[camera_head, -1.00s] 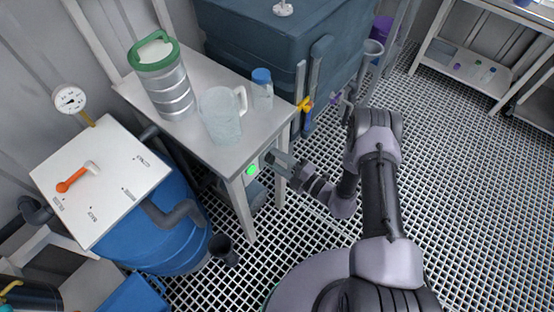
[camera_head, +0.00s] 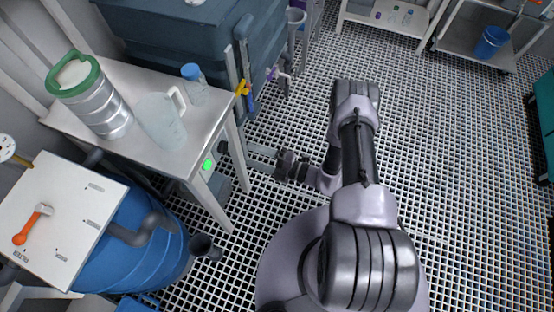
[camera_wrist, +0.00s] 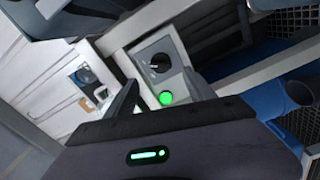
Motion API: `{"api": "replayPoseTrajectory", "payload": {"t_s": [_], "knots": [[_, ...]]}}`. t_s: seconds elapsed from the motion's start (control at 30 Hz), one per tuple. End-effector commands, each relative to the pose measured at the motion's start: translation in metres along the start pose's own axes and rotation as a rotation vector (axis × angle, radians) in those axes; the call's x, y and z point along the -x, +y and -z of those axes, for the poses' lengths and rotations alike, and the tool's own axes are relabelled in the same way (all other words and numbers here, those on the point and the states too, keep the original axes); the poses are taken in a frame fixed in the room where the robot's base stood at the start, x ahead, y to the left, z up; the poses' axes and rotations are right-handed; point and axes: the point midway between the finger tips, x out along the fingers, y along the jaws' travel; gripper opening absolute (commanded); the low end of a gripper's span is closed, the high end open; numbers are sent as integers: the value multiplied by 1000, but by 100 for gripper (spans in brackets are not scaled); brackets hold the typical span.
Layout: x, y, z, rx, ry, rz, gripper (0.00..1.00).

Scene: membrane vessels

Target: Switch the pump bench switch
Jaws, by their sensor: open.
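The pump bench switch is a black rotary knob (camera_wrist: 158,62) with a white mark on a grey box. A lit green lamp (camera_wrist: 165,98) sits beside the knob. In the head view the green lamp (camera_head: 208,165) glows under the front edge of the metal bench (camera_head: 190,158), and the dark knob (camera_head: 222,147) is small just right of it. My gripper (camera_head: 248,155) is open and empty, to the right of the switch box near a bench leg. In the wrist view its fingers (camera_wrist: 162,84) spread to either side of the lamp, with the knob ahead, apparently untouched.
On the bench stand a steel vessel with a green rim (camera_head: 100,105), a clear jug (camera_head: 160,122) and a blue-capped bottle (camera_head: 194,85). A blue drum (camera_head: 130,255) stands left, a large tank (camera_head: 190,35) behind. The grating floor (camera_head: 450,150) at right is clear.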

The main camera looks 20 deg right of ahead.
Motion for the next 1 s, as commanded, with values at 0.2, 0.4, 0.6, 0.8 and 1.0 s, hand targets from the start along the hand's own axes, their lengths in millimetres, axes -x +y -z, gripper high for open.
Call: {"api": "replayPoseTrajectory", "payload": {"t_s": [0.2,0.4,0.6,0.8,1.0], "knots": [[61,2,0,0,-5,-2,63],[82,0,0,0,-1,0,63],[83,0,0,0,1,0,63],[83,0,0,0,1,0,63],[67,73,5,324,213,90,63]]}}
